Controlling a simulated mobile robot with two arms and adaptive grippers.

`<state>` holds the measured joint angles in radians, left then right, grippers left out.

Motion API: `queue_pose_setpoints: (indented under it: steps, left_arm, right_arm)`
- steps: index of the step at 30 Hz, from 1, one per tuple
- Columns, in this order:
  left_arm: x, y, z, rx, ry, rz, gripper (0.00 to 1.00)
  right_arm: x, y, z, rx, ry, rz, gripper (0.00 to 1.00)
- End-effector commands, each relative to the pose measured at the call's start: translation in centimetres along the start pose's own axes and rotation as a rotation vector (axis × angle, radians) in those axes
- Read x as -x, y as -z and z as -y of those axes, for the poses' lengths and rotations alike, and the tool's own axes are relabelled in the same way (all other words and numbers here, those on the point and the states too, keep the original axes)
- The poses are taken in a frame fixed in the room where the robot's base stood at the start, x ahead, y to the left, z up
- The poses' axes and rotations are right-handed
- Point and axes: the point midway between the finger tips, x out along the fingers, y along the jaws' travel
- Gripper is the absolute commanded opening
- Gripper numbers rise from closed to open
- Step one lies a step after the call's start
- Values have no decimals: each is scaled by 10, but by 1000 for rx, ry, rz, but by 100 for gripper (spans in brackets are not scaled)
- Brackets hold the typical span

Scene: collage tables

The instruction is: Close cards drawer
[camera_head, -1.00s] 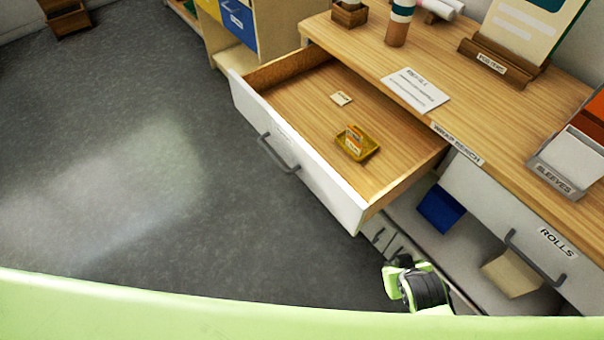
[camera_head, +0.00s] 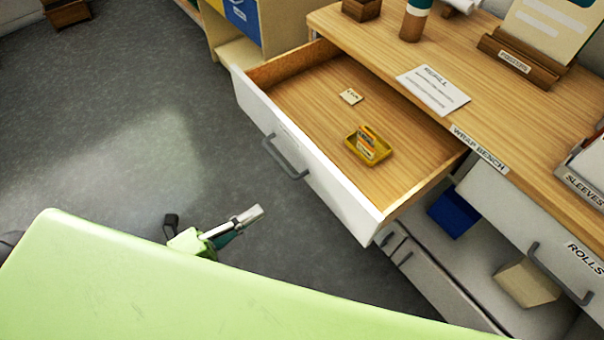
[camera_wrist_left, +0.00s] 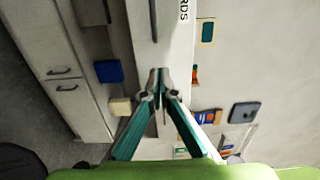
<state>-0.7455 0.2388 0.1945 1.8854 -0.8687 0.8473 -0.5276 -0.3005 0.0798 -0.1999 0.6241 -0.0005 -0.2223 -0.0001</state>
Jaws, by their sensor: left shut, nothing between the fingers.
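The cards drawer (camera_head: 320,172) is pulled out from the wooden bench in the head view, its white front and grey handle (camera_head: 285,160) facing the floor area. Inside lie a small yellow tray (camera_head: 378,154) with colourful cards and a small pale tag (camera_head: 351,96). My left gripper (camera_head: 258,213) is shut and empty, below and left of the handle in the picture, apart from the drawer. In the left wrist view its fingertips (camera_wrist_left: 159,76) meet, with a white front, a dark handle (camera_wrist_left: 153,18) and a label ending in "RDS" beyond. My right gripper is out of view.
The wrap bench top (camera_head: 440,60) holds a refill sheet (camera_head: 433,90) and a wooden card stand (camera_head: 520,62). The closed rolls drawer (camera_head: 540,235) is at right. A blue bin (camera_head: 453,213) and a beige box (camera_head: 527,282) sit below. Open grey floor (camera_head: 110,130) lies left.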

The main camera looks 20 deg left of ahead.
Motion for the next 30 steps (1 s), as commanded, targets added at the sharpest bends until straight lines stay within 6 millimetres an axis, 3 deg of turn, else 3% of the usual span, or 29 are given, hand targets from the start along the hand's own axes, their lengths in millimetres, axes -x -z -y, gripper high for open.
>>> queue_pose_setpoints:
  steps: [5, 21, 30]
  left_arm:
    - [-16, 1, 2, -8, 5, -7, 0]
    - [-121, 1, 2, -4, 4, -2, 0]
    - [-140, 1, 1, -3, 1, -3, 0]
  right_arm:
    - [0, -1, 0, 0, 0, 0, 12]
    - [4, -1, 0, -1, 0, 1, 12]
    - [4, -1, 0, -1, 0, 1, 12]
